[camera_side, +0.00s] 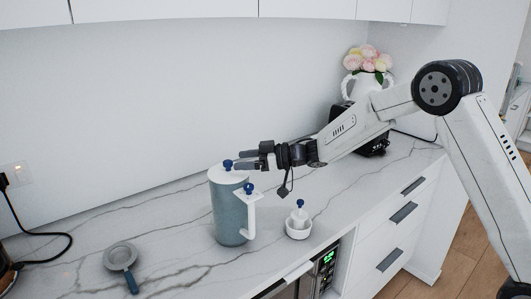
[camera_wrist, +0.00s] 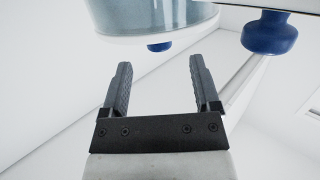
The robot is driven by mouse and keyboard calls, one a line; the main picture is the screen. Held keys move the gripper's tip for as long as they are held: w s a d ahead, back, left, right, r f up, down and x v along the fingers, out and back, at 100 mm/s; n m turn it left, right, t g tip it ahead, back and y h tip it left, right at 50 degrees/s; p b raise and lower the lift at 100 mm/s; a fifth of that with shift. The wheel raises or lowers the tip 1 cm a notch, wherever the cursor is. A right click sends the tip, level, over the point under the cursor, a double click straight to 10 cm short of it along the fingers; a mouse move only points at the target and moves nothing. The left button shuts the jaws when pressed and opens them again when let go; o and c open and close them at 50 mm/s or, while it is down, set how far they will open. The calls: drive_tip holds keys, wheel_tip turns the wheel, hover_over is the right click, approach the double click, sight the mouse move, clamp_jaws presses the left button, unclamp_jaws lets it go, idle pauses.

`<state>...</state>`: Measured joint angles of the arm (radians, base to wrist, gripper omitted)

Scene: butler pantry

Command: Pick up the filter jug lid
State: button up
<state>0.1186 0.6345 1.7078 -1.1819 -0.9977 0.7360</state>
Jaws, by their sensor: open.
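The filter jug (camera_side: 229,215) is blue-grey with a white handle and stands upright on the counter. Its white lid (camera_side: 217,174) is on top, with a blue knob (camera_side: 227,163). A second blue knob (camera_side: 249,188) sits by the top of the handle. My gripper (camera_side: 238,160) is level with the lid, coming from the right, open and empty. In the wrist view the lid knob (camera_wrist: 159,47) shows just beyond the gap between my two fingertips (camera_wrist: 160,62), roughly centred. The other knob (camera_wrist: 270,36) is off to the right there.
A small white bowl (camera_side: 298,231) holding a blue-topped item stands right of the jug. A grey strainer (camera_side: 120,258) lies at front left. A flower vase (camera_side: 366,86) and a black appliance (camera_side: 372,143) stand behind my arm. The white wall is behind; the counter left of the jug is mostly clear.

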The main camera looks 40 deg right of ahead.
sight(231, 161)
drive_tip(key=shift+w+a+f, duration=0.1)
drive_tip(key=shift+w+a, duration=0.4)
drive_tip(key=shift+a, duration=0.1)
drive_tip(key=shift+x, duration=2.5)
clamp_jaws()
